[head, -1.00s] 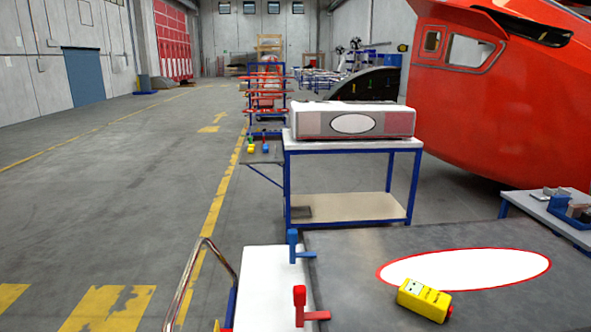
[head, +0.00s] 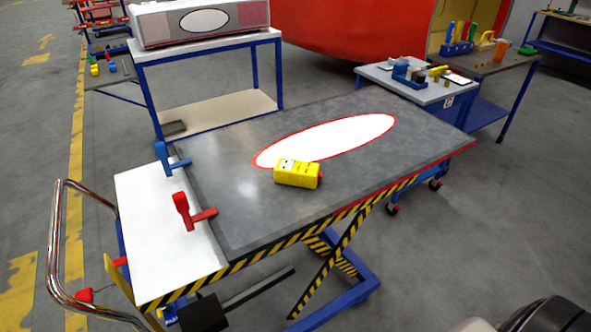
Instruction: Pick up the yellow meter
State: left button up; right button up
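The yellow meter (head: 298,174) lies on its side on the grey top of a lift table (head: 225,190). It overlaps the lower edge of a white oval with a red rim (head: 335,138). A pale panel with dark marks shows at its left end and a small red part at its right end. Neither of my grippers shows in the head view, and nothing touches the meter except the table top.
A blue clamp (head: 166,158) and a red clamp (head: 188,211) stand at the table's left side. A chrome handle (head: 55,250) rises at far left. A blue-framed bench (head: 205,50) stands behind, and a small cart (head: 405,85) with tools at right.

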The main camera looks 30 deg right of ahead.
aim_at(288, 172)
jog(key=i+l+z, duration=0.15)
jog(key=z, duration=0.3)
jog(key=i+l+z, duration=0.2)
jog(key=z, duration=0.2)
jog(key=j+z, duration=0.45)
jog(key=j, duration=0.3)
